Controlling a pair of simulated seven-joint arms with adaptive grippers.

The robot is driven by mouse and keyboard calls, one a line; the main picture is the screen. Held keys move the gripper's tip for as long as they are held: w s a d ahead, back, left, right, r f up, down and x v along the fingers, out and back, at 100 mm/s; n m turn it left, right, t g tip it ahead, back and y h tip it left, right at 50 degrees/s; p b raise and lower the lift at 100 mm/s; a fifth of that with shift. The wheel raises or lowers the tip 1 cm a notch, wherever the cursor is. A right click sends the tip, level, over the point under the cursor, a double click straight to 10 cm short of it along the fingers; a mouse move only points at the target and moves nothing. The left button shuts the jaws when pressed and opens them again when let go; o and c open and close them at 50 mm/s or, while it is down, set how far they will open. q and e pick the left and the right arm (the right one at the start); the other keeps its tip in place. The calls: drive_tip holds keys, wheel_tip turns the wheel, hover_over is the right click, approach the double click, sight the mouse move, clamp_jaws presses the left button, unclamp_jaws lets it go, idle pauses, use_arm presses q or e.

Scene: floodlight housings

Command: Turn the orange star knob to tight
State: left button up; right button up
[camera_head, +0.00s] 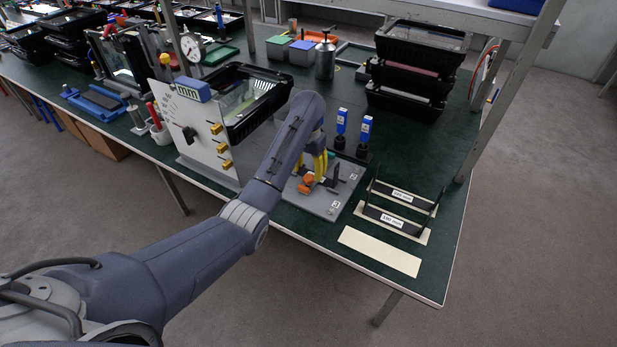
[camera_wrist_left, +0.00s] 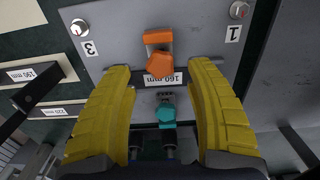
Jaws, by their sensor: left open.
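The orange star knob (camera_wrist_left: 160,66) shows in the wrist view, in front of an orange block (camera_wrist_left: 158,38) on a grey plate. It also shows in the head view (camera_head: 308,179), partly hidden by the gripper. My left gripper (camera_head: 320,172) has yellow fingers and hangs over the plate (camera_head: 320,208). In the wrist view the left gripper (camera_wrist_left: 161,70) is open, with a fingertip on each side of the knob and a visible gap on both sides. Whether the fingertips reach down to the knob's height, I cannot tell. My right gripper is not in view.
A teal knob (camera_wrist_left: 166,113) sits between the fingers, near a "160 mm" label (camera_wrist_left: 166,79).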

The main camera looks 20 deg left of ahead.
sight(309, 177)
use_arm(q)
drive_tip(key=shift+f, duration=1.9)
drive_tip(key=shift+o, duration=0.3)
clamp_jaws()
